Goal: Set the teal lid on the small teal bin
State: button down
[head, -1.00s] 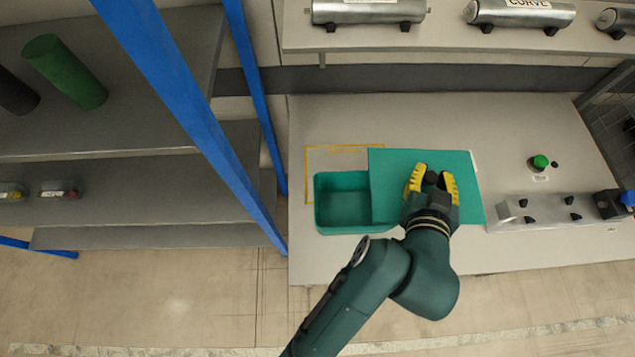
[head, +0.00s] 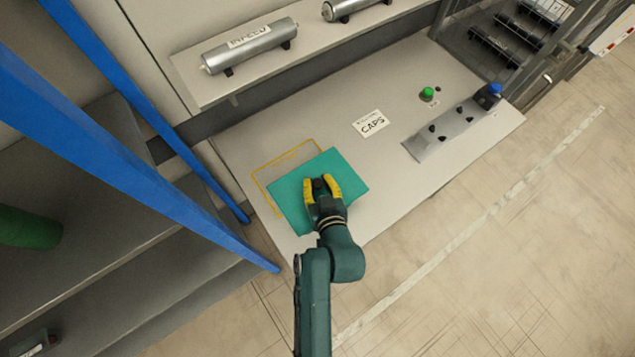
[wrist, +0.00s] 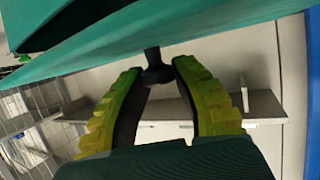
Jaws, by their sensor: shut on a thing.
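The teal lid (head: 292,197) is a flat rectangular plate in the head view, over the left part of the worktop. My gripper (head: 322,186) is above it, with yellow fingers shut on the lid's dark knob (wrist: 158,70). The lid's teal face also spans the top of the wrist view (wrist: 215,22). The small teal bin is not visible in the head view now; the lid covers the place where it stood. I cannot tell whether the lid touches the bin's rim.
A yellow outline (head: 262,186) shows on the worktop (head: 345,150) around the lid's far side. A CAPS label (head: 371,123) and a switch panel (head: 445,130) lie to the right. A blue post (head: 150,160) and shelves stand to the left. The worktop's middle is clear.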

jog(key=shift+w+f, duration=0.1)
jog(key=shift+f, duration=0.25)
jog(key=shift+f+b, duration=0.5)
jog(key=shift+f, duration=0.1)
jog(key=c, duration=0.9)
grip_release()
jog(key=shift+r, duration=0.15)
jog(key=r+p+v, duration=0.1)
jog(key=v, duration=1.1)
jog(key=w+d+r+t+h, duration=0.1)
jog(key=w+r+t, duration=0.15)
jog(key=r, duration=0.95)
jog(key=w+d+r+t, duration=0.15)
jog(key=w+r, duration=0.25)
jog(key=r, duration=0.7)
jog(key=s+r+m+t+h, duration=0.1)
jog(key=r, duration=0.5)
jog(key=s+d+r+m+t, duration=0.1)
jog(key=s+r+t, duration=0.1)
jog(key=r, duration=0.5)
jog(key=s+r+m+t+h, duration=0.1)
jog(key=r+t, duration=0.1)
jog(key=r, duration=0.4)
jog(key=shift+s+d+r+h, duration=0.15)
jog(key=shift+d+r+h, duration=0.05)
jog(key=shift+r+h, duration=0.1)
